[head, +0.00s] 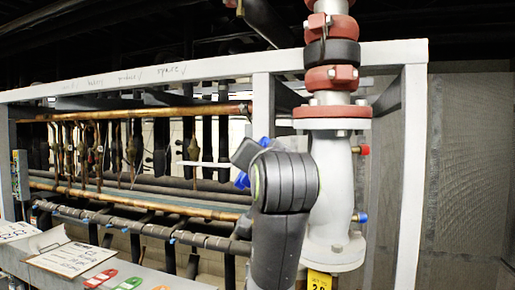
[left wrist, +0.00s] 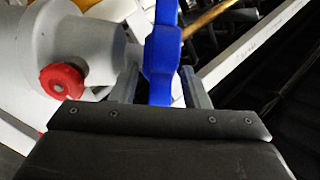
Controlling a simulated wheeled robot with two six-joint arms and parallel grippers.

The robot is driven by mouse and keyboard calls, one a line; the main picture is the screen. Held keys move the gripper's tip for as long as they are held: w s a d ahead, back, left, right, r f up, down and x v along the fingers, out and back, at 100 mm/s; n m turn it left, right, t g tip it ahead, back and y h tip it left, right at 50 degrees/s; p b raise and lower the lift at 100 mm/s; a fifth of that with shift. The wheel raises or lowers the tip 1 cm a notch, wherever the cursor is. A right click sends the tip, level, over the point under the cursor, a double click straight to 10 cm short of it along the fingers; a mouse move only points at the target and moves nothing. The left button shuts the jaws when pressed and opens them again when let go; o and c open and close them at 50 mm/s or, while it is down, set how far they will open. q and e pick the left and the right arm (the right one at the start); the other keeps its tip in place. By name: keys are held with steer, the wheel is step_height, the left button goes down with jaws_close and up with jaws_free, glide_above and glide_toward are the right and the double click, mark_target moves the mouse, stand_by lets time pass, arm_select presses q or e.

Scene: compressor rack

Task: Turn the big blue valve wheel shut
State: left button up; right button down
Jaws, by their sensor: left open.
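The big blue valve wheel (head: 242,180) is mostly hidden behind my left arm in the head view; only small blue parts show at the arm's left edge. In the left wrist view a blue rim or spoke section of the wheel (left wrist: 163,60) stands between the two fingers of my left gripper (left wrist: 158,78). The gripper is open, with a finger on each side of the blue part; I cannot tell whether either touches it. The white valve body (head: 330,190) stands upright just right of my arm. My right gripper is in neither view.
A red cap (head: 363,149) and a blue cap (head: 362,217) stick out from the valve body's right side. A grey frame post (head: 412,170) stands to the right. Copper and black pipes (head: 130,190) run behind on the left. A clipboard (head: 72,258) lies at lower left.

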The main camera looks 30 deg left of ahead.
arm_select(q)
steer(key=shift+p+x, duration=0.6)
steer(key=shift+x, duration=1.1)
